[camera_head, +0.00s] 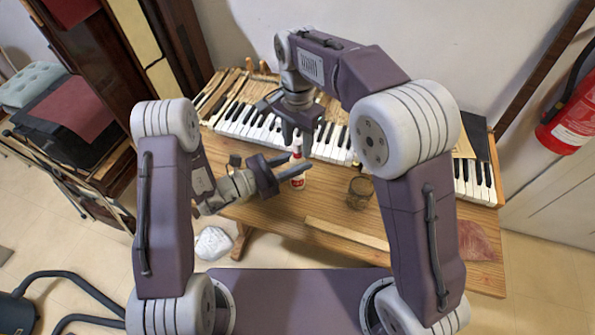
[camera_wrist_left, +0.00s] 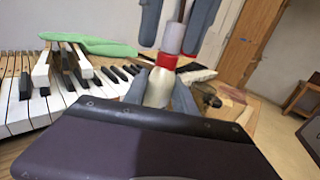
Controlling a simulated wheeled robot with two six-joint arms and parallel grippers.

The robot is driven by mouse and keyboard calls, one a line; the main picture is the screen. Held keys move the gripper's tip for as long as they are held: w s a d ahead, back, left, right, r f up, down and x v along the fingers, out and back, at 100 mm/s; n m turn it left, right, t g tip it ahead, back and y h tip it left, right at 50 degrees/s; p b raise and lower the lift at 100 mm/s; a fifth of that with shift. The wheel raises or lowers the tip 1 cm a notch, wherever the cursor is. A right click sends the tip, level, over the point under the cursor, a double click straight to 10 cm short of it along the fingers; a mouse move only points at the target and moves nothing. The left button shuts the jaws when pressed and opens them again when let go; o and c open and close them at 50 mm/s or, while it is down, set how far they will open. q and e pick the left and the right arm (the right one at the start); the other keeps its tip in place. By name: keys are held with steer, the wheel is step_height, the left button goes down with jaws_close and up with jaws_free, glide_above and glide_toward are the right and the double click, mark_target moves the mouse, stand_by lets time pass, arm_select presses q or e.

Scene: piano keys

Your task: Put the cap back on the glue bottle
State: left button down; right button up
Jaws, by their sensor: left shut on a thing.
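The glue bottle (camera_head: 298,182) is white with a red label and stands upright over the table. My left gripper (camera_head: 292,173) is shut on its lower body; the left wrist view shows the pale body (camera_wrist_left: 159,88) between the fingers, with a red band and a greyish upper part above. My right gripper (camera_head: 298,140) points down over the bottle top. I cannot tell whether that piece is the cap or the nozzle.
The wooden table (camera_head: 255,210) holds a long keyboard (camera_head: 250,125) along the back, a glass jar (camera_head: 359,191) right of the bottle and a light wood strip (camera_head: 346,233) in front. A reddish cloth (camera_head: 476,240) lies at the right. The front left of the tabletop is clear.

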step_height(320, 180, up, 12)
stand_by(0.6)
arm_select(q)
steer(key=c, duration=0.9)
jaws_free()
steer(key=shift+a, duration=0.1)
steer(key=v, duration=0.9)
arm_select(e)
steer(key=shift+f, duration=0.25)
